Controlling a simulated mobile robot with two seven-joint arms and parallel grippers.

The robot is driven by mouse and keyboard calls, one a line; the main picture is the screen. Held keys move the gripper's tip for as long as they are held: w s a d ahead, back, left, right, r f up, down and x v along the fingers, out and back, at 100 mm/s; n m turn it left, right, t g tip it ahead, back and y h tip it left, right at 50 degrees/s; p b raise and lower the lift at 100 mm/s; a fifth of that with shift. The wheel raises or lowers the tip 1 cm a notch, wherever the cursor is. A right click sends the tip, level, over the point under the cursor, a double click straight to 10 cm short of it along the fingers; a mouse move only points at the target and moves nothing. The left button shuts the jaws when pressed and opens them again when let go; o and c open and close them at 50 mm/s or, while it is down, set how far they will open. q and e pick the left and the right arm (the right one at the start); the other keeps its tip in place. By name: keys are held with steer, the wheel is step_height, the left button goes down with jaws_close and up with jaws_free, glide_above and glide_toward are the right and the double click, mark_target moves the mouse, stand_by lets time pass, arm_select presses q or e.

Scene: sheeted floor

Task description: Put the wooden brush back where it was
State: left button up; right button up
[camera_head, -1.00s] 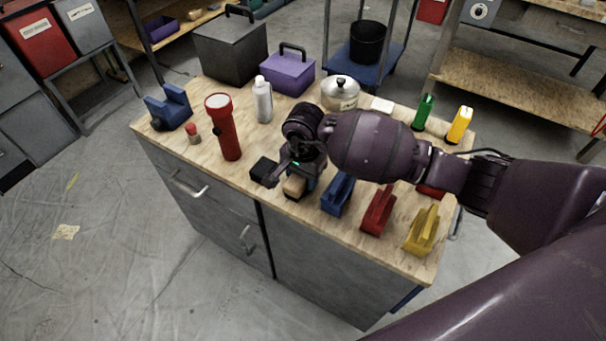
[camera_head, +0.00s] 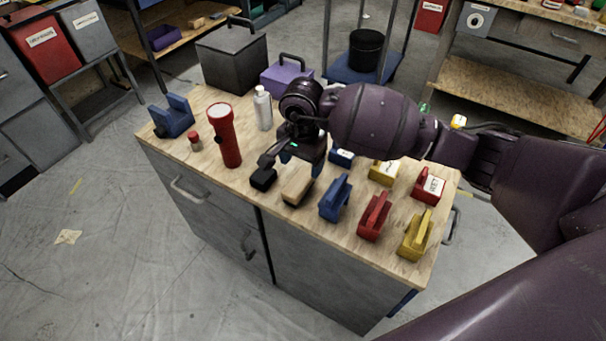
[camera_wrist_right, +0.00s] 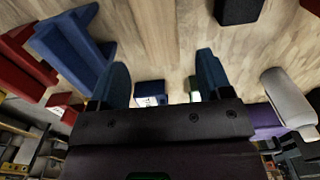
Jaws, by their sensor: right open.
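The wooden brush (camera_head: 298,187) has a pale wood top over a dark underside. It lies on the workbench (camera_head: 220,185) near the front edge, between a black block (camera_head: 263,178) and a blue-handled block (camera_head: 335,198). My right gripper (camera_head: 290,162) is just behind and above the brush, open and apart from it. In the right wrist view its two blue fingers (camera_wrist_right: 163,80) are spread with nothing between them. I cannot make out the brush in that view. My left gripper is not in view.
A red flashlight (camera_head: 224,135), a white bottle (camera_head: 263,108) and a small red-capped jar (camera_head: 194,141) stand left of the gripper. Red (camera_head: 374,217) and yellow (camera_head: 415,236) handled blocks line the right front. A purple box (camera_head: 287,77) is behind.

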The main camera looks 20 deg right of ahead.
mark_target(302, 178)
step_height(302, 178, up, 3)
steer(key=shift+f, duration=0.1)
steer(key=shift+r, duration=0.75)
steer(key=shift+s, duration=0.1)
